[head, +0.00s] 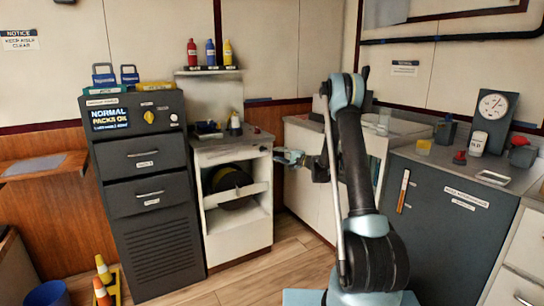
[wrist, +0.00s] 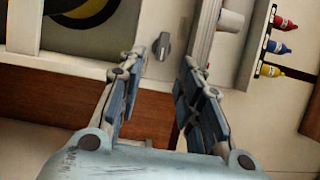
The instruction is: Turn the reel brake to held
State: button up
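The reel (head: 228,177), black with a yellow face, sits in the open bay of a white cabinet (head: 238,238) in the head view. Part of it shows at the top left of the wrist view (wrist: 85,12). A small grey knob (wrist: 161,46), which looks like the reel brake, is on the pale panel beside the reel. Its markings cannot be read, and my gripper hides it in the head view. My gripper (wrist: 162,68) is open and empty. In the wrist view the knob shows between and beyond the fingertips, seemingly apart from them. In the head view my gripper (head: 282,157) is at the cabinet's right edge.
A dark drawer cabinet (head: 152,215) with a yellow knob (head: 149,117) stands to the left. Red, blue and yellow bottles (head: 210,53) stand on a shelf above. A dark cabinet with a gauge (head: 492,106) on top is at right. Some floor (head: 285,255) is clear.

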jog(key=shift+v, duration=1.8)
jog(key=s+d+r+n+g+h, duration=0.1)
jog(key=s+r+n+g+h, duration=0.15)
jog(key=s, duration=0.65)
jog(key=s+d+r+n+g+h, duration=0.15)
jog(key=s+r, duration=0.25)
jog(key=s, duration=0.6)
jog(key=s+d+r+n+g+h, duration=0.1)
jog(key=s+d+r+h, duration=0.15)
jog(key=s, duration=0.65)
jog(key=s+d+f+g+h, duration=0.1)
jog(key=s+d, duration=0.4)
jog(key=s, duration=0.6)
jog(key=s+d+f+n+h, duration=0.1)
jog(key=s+d+f+h, duration=0.3)
jog(key=s, duration=0.8)
jog(key=s+d+f+n+g+h, duration=0.1)
jog(key=s+d+f+h, duration=0.2)
jog(key=s+d+f, duration=0.3)
jog(key=s+d, duration=0.1)
jog(key=s, duration=0.4)
jog(key=shift+s+d+g, duration=0.15)
jog(key=shift+d+g, duration=0.05)
jog(key=shift+g, duration=0.1)
jog(key=shift+h, duration=0.25)
